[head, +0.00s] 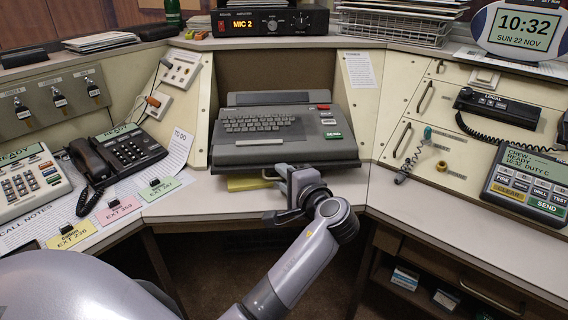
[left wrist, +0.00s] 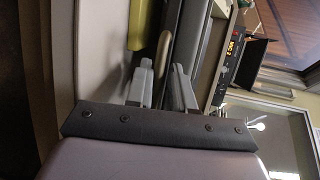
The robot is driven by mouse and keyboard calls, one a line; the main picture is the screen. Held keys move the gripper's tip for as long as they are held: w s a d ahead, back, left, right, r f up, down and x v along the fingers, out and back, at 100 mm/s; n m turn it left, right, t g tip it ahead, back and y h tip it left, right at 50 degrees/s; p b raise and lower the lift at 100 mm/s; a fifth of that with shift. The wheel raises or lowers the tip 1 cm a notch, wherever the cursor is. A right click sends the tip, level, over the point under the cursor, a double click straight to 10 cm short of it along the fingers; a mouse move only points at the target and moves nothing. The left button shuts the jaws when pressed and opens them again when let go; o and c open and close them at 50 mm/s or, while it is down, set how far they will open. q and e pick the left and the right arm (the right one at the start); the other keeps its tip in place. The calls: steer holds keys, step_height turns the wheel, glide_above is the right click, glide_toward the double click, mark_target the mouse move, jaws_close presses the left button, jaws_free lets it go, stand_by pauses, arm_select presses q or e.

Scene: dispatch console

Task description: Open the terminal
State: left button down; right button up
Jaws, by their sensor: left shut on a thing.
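The grey terminal (head: 290,152) stands on the middle of the console, with its keyboard (head: 259,123) and a dark panel (head: 270,98) facing up. A brass handle (head: 270,174) sits low at its front edge. My left gripper (head: 281,176) is at this front edge, and its own wrist partly hides the fingers in the head view. In the left wrist view, the two light grey fingers (left wrist: 161,72) are on either side of the brass handle (left wrist: 163,48) and shut on it. My right gripper is not in view.
A yellow item (head: 248,184) lies under the terminal's front. A black phone (head: 116,153) and coloured tags (head: 117,210) are on the left wing. A green-ended hook (head: 427,133), a handset (head: 497,105) and a keypad unit (head: 530,185) are on the right. The desk front right of my gripper is clear.

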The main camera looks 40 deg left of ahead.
arm_select(q)
steer(key=shift+s+d+f, duration=0.4)
steer(key=shift+s+d, duration=0.1)
steer(key=shift+s, duration=0.15)
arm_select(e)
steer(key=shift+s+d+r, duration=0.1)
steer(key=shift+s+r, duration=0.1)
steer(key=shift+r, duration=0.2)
arm_select(q)
steer(key=c, duration=1.2)
jaws_free()
steer(key=shift+w+a, duration=0.1)
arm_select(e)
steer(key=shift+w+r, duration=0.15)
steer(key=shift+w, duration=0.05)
arm_select(q)
steer(key=shift+r, duration=0.2)
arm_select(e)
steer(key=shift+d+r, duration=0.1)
